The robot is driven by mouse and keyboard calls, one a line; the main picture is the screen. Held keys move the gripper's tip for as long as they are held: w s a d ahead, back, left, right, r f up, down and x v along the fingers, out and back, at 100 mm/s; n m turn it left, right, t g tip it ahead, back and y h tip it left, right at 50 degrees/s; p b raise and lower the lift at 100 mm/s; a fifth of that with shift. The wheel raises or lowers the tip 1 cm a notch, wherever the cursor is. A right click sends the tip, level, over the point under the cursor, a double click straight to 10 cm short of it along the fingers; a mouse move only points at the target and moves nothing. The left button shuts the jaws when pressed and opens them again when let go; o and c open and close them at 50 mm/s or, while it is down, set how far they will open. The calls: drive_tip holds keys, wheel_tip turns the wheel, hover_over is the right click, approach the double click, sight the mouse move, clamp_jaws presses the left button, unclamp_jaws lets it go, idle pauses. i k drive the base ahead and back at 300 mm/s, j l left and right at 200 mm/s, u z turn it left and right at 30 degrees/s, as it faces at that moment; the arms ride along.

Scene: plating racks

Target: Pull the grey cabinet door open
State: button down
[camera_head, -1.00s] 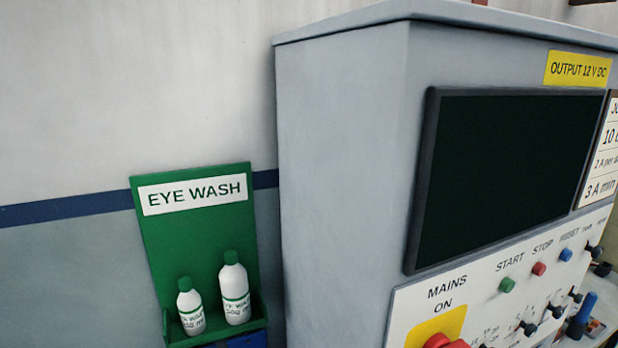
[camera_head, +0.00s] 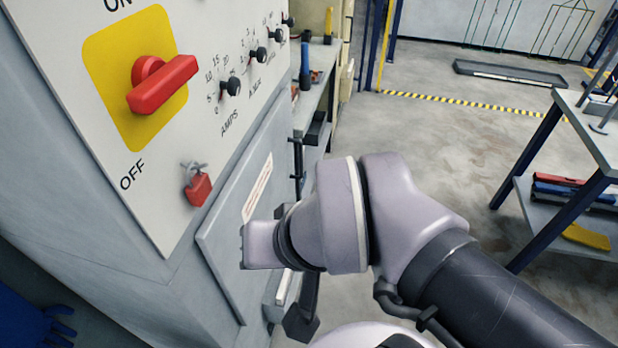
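The grey cabinet door (camera_head: 228,222) is a flat panel low on the front of the grey cabinet, below the control panel. It carries a white label (camera_head: 258,187) and looks shut. A dark upright bar handle (camera_head: 297,163) shows by its far right edge. My arm reaches in from the lower right, and its wrist is in front of the lower part of the door. A dark end part that looks like my gripper (camera_head: 302,318) shows below the wrist. Its fingers are not clear, and I cannot tell whether it touches anything.
The control panel above has a red mains switch (camera_head: 160,82) on a yellow plate and a red padlock (camera_head: 198,185). A bench with tools stands beyond the cabinet. A blue-legged table (camera_head: 530,155) stands at the right. Grey floor (camera_head: 430,140) lies open between them.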

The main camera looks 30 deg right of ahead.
sight(261, 180)
drive_tip(key=z, duration=0.3)
drive_tip(key=i+l+z, duration=0.5)
drive_tip(key=i, duration=0.15)
